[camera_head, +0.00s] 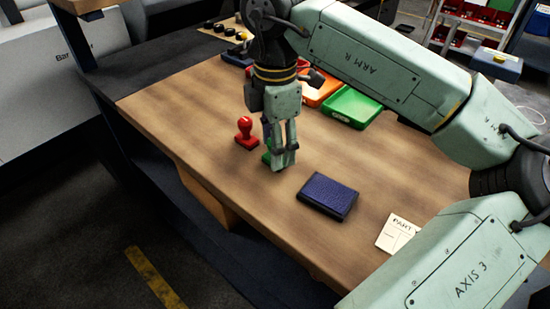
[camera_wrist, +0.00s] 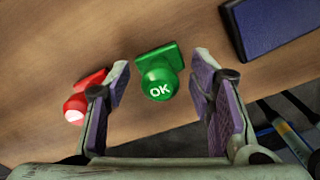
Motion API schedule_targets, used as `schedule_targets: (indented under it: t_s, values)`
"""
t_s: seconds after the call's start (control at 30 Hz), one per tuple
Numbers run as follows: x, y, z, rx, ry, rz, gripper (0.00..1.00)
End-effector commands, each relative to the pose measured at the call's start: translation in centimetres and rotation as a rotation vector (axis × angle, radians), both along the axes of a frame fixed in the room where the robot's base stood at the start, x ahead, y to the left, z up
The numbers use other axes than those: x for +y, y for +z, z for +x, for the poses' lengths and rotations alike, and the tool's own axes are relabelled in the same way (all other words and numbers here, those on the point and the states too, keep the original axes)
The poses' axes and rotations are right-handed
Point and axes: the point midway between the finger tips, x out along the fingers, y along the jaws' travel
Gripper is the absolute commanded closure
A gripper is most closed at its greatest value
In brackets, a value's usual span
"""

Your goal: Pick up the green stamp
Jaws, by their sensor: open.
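The green stamp (camera_wrist: 160,76) stands on the wooden table with "OK" in white on its round knob. In the wrist view it lies between and just beyond the two fingers of my gripper (camera_wrist: 162,88), which is open and empty. In the head view my gripper (camera_head: 277,165) points down over the stamp and hides most of it; only a green sliver (camera_head: 266,157) shows. I cannot tell from these views whether a finger touches it.
A red stamp (camera_head: 246,134) stands close to the left of the green one. A dark blue pad (camera_head: 327,195) lies to the right, with a paper card (camera_head: 397,233) beyond it. A green tray (camera_head: 351,107) and an orange tray (camera_head: 322,92) sit behind.

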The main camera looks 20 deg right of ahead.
Motion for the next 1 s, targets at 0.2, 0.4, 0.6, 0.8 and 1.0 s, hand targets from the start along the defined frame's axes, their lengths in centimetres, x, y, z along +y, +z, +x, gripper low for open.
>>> schedule_targets:
  t_s: [0.2, 0.4, 0.6, 0.8, 1.0]
  values:
    - [0.01, -0.63, 0.0, 0.0, 0.0, 0.0, 0.51]
    - [0.01, -0.61, 0.0, 0.0, 0.0, 0.0, 0.61]
    - [0.01, -0.6, 0.0, 0.0, 0.0, 0.0, 0.74]
    - [0.01, -0.6, 0.0, 0.0, 0.0, 0.0, 0.87]
    - [0.02, -0.6, 0.0, 0.0, 0.0, 0.0, 1.0]
